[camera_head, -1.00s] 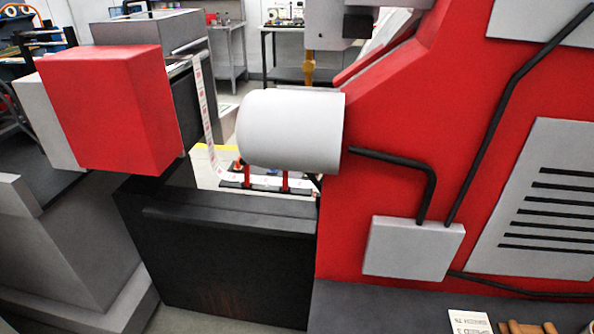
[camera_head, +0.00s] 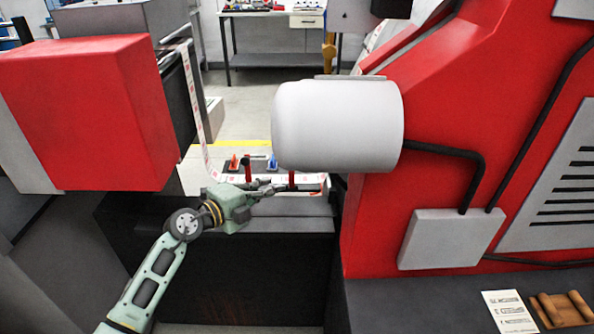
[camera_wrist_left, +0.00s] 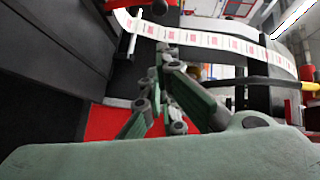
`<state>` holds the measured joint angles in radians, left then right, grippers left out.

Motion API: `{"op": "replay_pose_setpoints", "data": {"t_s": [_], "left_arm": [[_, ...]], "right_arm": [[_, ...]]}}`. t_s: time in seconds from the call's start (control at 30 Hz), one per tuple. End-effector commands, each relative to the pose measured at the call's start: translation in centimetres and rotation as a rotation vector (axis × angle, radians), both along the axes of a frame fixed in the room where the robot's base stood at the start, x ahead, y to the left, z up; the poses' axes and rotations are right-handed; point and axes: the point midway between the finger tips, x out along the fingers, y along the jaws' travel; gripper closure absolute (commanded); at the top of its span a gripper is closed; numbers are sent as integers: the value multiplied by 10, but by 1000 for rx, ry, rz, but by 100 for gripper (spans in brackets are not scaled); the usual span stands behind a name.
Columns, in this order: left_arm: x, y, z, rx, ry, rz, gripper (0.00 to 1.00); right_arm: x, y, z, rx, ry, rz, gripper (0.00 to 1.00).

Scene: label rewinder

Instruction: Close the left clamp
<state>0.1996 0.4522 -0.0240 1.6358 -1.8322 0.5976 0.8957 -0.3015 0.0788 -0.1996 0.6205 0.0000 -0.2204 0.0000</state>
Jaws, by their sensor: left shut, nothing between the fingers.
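My left gripper (camera_head: 268,189) reaches in from the lower left in the head view, over the black frame below the white cylinder. Its fingers are together and empty. The left clamp's red handle (camera_head: 247,169) stands upright just behind the gripper; I cannot tell whether they touch. A second red clamp handle (camera_head: 291,180) stands to the right, beside the fingertips. The white label strip (camera_head: 209,165) hangs from the left unit and runs back under the cylinder. In the left wrist view, the strip (camera_wrist_left: 215,40) crosses above the gripper fingers (camera_wrist_left: 165,70). The clamp bases are largely hidden.
The white cylinder (camera_head: 335,125) overhangs the clamps closely on the right. A red box-shaped unit (camera_head: 90,115) stands left, and the red machine body (camera_head: 450,110) stands right. The black frame (camera_head: 240,275) lies below. A far table (camera_head: 265,14) stands behind open floor.

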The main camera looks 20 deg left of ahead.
Motion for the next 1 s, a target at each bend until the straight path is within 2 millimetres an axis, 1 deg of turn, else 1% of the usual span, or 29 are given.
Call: {"op": "replay_pose_setpoints", "data": {"t_s": [0.2, 0.4, 0.43, 0.5, 0.7, 0.83, 1.0], "left_arm": [[38, -21, -6, -5, -2, 0, 100], [76, -41, -14, -4, -3, 0, 100], [82, -43, -15, -2, -2, 0, 100], [91, -37, -19, -3, -2, 3, 100], [108, -31, -22, -2, -1, 2, 100], [113, -30, -23, 0, -1, 1, 100], [114, -29, -22, -1, -2, 0, 100]], "right_arm": [[0, -9, -4, -11, 0, 0, 60], [1, -9, -11, -10, -1, 0, 60], [1, -8, -13, -9, -1, 0, 60], [1, -6, -18, -7, -1, 0, 60], [1, 3, -25, 3, -1, -1, 60], [1, 8, -26, 9, -1, 1, 60], [1, 7, -26, 7, -1, 2, 60]]}}
